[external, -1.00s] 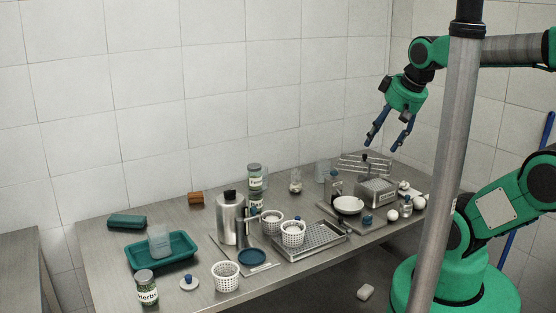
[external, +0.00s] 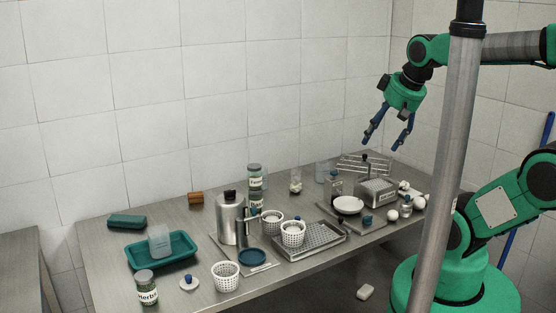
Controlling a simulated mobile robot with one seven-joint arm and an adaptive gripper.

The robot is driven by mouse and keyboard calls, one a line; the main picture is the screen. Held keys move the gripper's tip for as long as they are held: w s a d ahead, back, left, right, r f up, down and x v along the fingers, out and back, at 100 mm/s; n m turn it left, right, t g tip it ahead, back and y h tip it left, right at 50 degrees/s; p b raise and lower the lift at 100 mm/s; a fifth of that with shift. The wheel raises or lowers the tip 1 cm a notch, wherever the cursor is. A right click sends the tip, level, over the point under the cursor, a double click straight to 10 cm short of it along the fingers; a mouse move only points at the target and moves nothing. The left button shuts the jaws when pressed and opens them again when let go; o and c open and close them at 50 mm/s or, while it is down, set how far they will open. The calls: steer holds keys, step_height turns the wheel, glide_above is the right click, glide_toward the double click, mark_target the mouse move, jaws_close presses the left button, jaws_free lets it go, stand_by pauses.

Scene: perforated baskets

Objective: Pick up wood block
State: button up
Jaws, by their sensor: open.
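A small brown wood block (external: 196,199) lies on the back left of the steel table (external: 190,262), close to the wall and apart from other things. My gripper (external: 382,145) is open and empty. It hangs in the air above the back right of the table, far to the right of the wood block, with its blue fingers pointing down.
A green tray (external: 163,262) and a green case (external: 127,221) are left of the block. A steel canister (external: 230,220), stacked jars (external: 255,172) and perforated baskets (external: 226,286) stand on the table. A wire rack (external: 362,164) is below my gripper. A pole (external: 449,150) crosses the view.

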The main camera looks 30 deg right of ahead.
steer(key=w+a+r+m+p, duration=0.1)
steer(key=w+a+r+p, duration=0.15)
steer(key=w, duration=1.15)
steer(key=w+a+r+p, duration=0.2)
steer(key=w+a+r, duration=0.15)
steer(key=w, duration=0.95)
steer(key=w+a+f+g+p, duration=0.1)
steer(key=w+a+f, duration=0.3)
steer(key=w, duration=0.5)
steer(key=w+a+f+p, duration=0.1)
steer(key=w+a+f, duration=0.2)
steer(key=w+a, duration=0.4)
steer(key=w+a+f+p, duration=0.2)
steer(key=w+a+f, duration=0.6)
steer(key=f, duration=0.3)
steer(key=w+a+f+m+h+p, duration=0.1)
steer(key=w+a+f+p, duration=0.1)
steer(key=w+a+f, duration=0.7)
step_height(320, 180, down, 4)
steer(key=shift+r+m, duration=0.2)
steer(key=shift+m, duration=0.1)
steer(key=shift+a, duration=0.1)
glide_above(196, 197)
steer(key=shift+s+f, duration=0.15)
steer(key=shift+f, duration=1.85)
steer(key=shift+s+f, duration=0.1)
steer(key=shift+f, duration=1.85)
